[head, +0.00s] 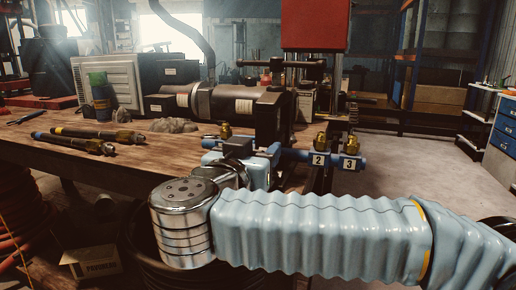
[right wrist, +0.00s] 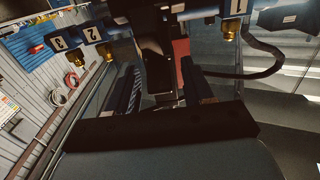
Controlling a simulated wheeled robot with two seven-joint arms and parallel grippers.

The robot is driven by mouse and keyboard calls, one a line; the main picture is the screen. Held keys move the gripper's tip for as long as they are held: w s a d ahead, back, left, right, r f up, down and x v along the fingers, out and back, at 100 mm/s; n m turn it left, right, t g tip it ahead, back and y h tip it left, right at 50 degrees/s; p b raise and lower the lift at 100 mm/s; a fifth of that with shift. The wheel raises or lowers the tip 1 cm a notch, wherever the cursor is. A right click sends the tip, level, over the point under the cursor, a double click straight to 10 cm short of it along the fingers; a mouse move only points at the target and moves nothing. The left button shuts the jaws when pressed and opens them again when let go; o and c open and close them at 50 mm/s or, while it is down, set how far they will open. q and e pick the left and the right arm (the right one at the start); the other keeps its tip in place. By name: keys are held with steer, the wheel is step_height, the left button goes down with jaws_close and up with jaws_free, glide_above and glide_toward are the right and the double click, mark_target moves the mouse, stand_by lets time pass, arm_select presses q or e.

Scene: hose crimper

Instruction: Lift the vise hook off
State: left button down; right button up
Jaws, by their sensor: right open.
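A dark vise-like machine (head: 262,110) with a long bar handle (head: 280,64) stands at the table's right end. A blue bar (head: 300,156) with tags 2 and 3 and brass fittings is in front of it. The right wrist view shows brass fittings and the tags 3, 2 and 1 (right wrist: 236,8). I cannot clearly tell which part is the vise hook. My right gripper (right wrist: 163,88) is open, with a dark upright part (right wrist: 155,55) seen between its fingers; contact cannot be told. My left gripper is out of view.
The wooden table (head: 165,150) holds two hose pieces (head: 98,137), a cup (head: 101,95) and a pale slatted unit (head: 112,78). A cardboard box (head: 93,262) lies below at left. A blue drawer cabinet (head: 503,128) stands at far right, with clear floor before it.

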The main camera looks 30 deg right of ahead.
jaws_close()
steer(key=shift+r+g+p, duration=0.3)
steer(key=shift+r+p, duration=0.05)
steer(key=shift+p, duration=0.25)
steer(key=shift+y, duration=0.3)
steer(key=shift+f, duration=0.2)
jaws_free()
